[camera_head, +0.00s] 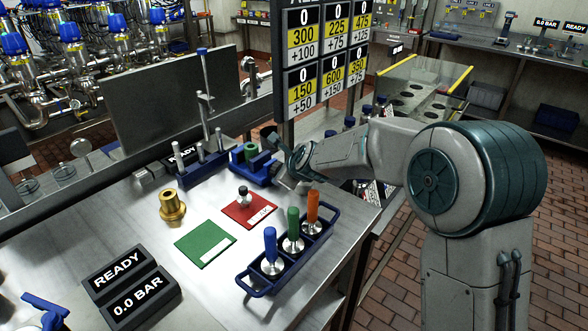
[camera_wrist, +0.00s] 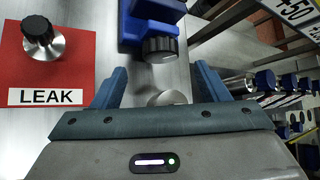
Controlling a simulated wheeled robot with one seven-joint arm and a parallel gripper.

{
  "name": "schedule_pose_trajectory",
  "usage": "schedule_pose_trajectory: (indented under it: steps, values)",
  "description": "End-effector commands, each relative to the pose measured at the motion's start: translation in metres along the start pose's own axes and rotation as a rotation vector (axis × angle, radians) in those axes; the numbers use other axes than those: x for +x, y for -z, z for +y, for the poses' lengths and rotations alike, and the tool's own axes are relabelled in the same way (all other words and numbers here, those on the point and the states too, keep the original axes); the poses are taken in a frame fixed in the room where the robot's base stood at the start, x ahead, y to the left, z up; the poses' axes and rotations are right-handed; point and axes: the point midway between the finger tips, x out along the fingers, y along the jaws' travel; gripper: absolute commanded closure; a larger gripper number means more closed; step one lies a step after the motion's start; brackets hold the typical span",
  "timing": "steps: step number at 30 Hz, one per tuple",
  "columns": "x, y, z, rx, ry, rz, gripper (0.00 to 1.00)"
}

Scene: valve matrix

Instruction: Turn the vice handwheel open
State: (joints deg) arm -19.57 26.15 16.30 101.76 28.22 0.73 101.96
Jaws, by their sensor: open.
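The blue vice (camera_head: 252,172) stands at the back of the steel bench, with a green part (camera_head: 251,150) at its jaws. In the wrist view the blue vice body (camera_wrist: 140,24) shows at the top. Its dark knurled handwheel (camera_wrist: 160,48) faces my gripper. My gripper (camera_wrist: 158,76) is open, with one blue finger on each side. The handwheel lies ahead of the fingertips, roughly centred between them, and looks apart from both. In the head view my gripper (camera_head: 288,160) is just right of the vice and hides the handwheel.
A red LEAK mat (camera_head: 262,217) with a black-knobbed metal piece (camera_head: 243,196) lies close by. A blue rack (camera_head: 325,232) with several coloured-handled tools stands in front. A green mat (camera_head: 205,243), brass fitting (camera_head: 172,206) and score board (camera_head: 320,55) are also near.

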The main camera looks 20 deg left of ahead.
Motion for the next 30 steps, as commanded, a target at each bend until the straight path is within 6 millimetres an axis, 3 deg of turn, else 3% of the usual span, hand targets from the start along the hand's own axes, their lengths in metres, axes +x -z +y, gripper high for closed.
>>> schedule_pose_trajectory:
  steps: [6, 12, 30]
  values:
    - [-0.038, 0.001, 0.000, -0.001, 0.003, 0.000, 0.32]
    - [-0.063, 0.000, 0.000, 0.000, 0.001, 0.000, 0.32]
    - [-0.075, -0.002, -0.001, 0.000, 0.000, 0.001, 0.32]
